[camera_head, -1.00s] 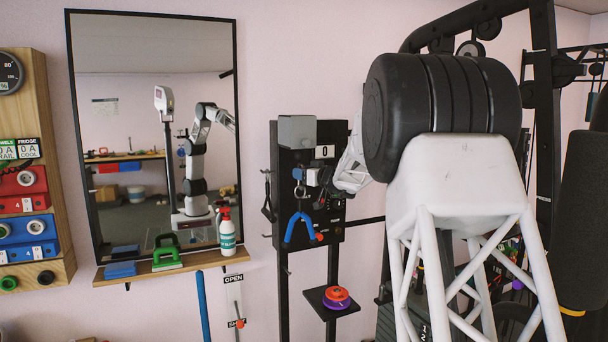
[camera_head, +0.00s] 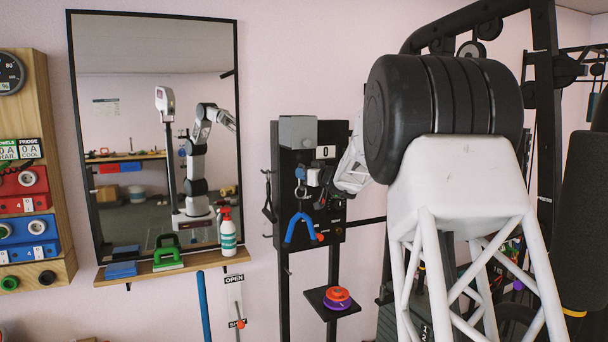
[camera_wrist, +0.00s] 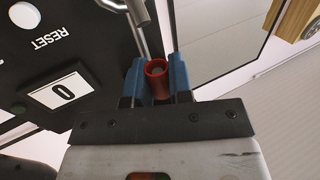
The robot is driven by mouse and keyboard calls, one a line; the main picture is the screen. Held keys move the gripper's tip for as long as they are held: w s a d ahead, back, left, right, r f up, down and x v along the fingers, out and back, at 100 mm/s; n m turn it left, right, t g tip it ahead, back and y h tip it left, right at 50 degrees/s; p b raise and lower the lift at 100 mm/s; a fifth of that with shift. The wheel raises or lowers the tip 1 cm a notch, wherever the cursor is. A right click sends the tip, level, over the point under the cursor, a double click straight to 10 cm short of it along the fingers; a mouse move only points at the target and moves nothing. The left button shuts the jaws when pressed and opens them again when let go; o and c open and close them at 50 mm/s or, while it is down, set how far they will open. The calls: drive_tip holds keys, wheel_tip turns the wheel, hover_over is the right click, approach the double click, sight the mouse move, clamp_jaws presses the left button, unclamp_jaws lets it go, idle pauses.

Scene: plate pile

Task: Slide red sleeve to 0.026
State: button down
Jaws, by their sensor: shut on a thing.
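The red sleeve (camera_wrist: 157,80) is a short red ring with a dark hollow middle, seen end-on in the wrist view. It sits around or at the end of a metal rod (camera_wrist: 138,35) on the black panel. My gripper (camera_wrist: 158,78) has its two blue fingers pressed against opposite sides of the sleeve, shut on it. In the head view my gripper (camera_head: 318,178) is at the front of the black panel (camera_head: 328,218), and the sleeve cannot be made out there. The rod's far end is partly out of the wrist view.
A counter reading 0 (camera_wrist: 64,92) and a white RESET button (camera_wrist: 24,15) are on the panel beside the gripper. A blue handle (camera_head: 300,229) hangs just below it. A small shelf holds red and purple discs (camera_head: 337,298). A mirror (camera_head: 155,130) stands left.

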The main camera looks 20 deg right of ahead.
drive_tip(key=shift+f, duration=1.2)
drive_tip(key=c, duration=0.9)
unclamp_jaws()
drive_tip(key=shift+c, duration=0.2)
drive_tip(key=v, duration=0.7)
drive_tip(key=shift+s+d, duration=0.2)
drive_tip(key=shift+s, duration=0.2)
